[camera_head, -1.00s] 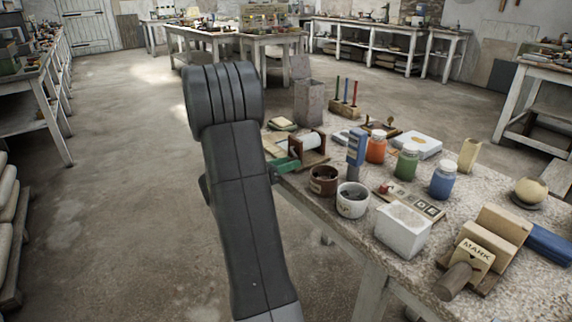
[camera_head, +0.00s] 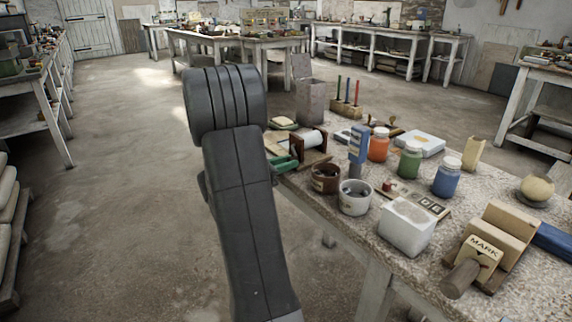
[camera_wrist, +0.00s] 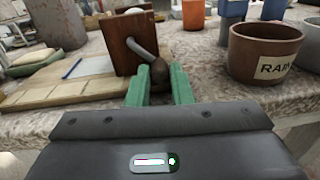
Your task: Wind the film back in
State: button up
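The film winder is a small brown wooden stand (camera_head: 316,157) with a white roll (camera_head: 312,139), near the left edge of the speckled tabletop. In the wrist view, its wooden side (camera_wrist: 120,45) is close ahead, with a grey bent crank (camera_wrist: 142,50) ending in a dark brown knob (camera_wrist: 160,74). My gripper (camera_wrist: 161,88) has its green fingers on either side of this knob, and the knob fills the narrow gap. The gripper (camera_head: 289,163) also shows beside the stand in the head view, partly hidden by my arm. I cannot make out any loose film.
A brown pot (camera_head: 325,179) and a white pot (camera_head: 354,198) stand close on the near side. The brown pot (camera_wrist: 262,55) is right of my gripper in the wrist view. A blue object (camera_head: 358,146) and paint jars (camera_head: 409,161) stand behind.

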jog(key=o, duration=0.4)
jog(key=shift+a, duration=0.1)
jog(key=p+v, duration=0.2)
jog(key=v, duration=1.1)
jog(key=shift+s+a, duration=0.25)
